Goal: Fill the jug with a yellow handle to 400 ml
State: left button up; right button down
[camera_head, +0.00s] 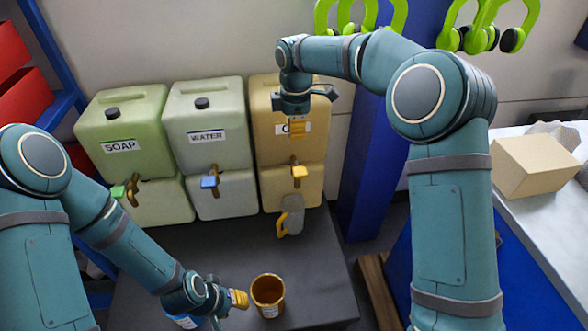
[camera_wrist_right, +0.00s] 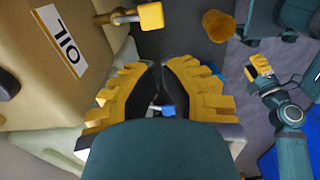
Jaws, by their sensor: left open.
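The jug with a yellow handle (camera_head: 292,213) is grey and stands on the dark table below the oil container's yellow tap (camera_head: 299,172). Its handle is at the lower left, and I cannot make out its fill level. The yellow tap also shows in the right wrist view (camera_wrist_right: 150,16). My right gripper (camera_head: 296,150) is in front of the oil container, just above that tap. Its fingers (camera_wrist_right: 161,68) come together at the tips with nothing visible held. My left gripper (camera_head: 240,299) is open and empty at the front of the table, left of an orange-brown jug (camera_head: 268,295).
Soap (camera_head: 118,120), water (camera_head: 208,115) and oil (camera_head: 277,182) containers stand in a row at the back. The soap has a green tap, the water a blue tap (camera_head: 209,182). A partly hidden blue item (camera_head: 183,321) is below my left wrist. A blue post (camera_head: 365,165) stands to the right.

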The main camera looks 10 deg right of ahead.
aim_at(295, 175)
notch_tip(295, 175, down, 14)
jog(key=b, duration=0.3)
dwell(0.3)
jog(key=shift+s+f, duration=0.1)
jog(key=shift+f, duration=0.1)
jog(key=shift+t, duration=0.7)
jog(key=f, duration=0.1)
jog(key=s+f+b, duration=0.1)
jog(key=f, duration=0.1)
jog(key=f+b, duration=0.1)
jog(key=shift+s+f, duration=0.15)
jog(key=shift+s, duration=0.15)
jog(key=shift+s+f, duration=0.1)
jog(key=shift+f, duration=0.05)
dwell(5.0)
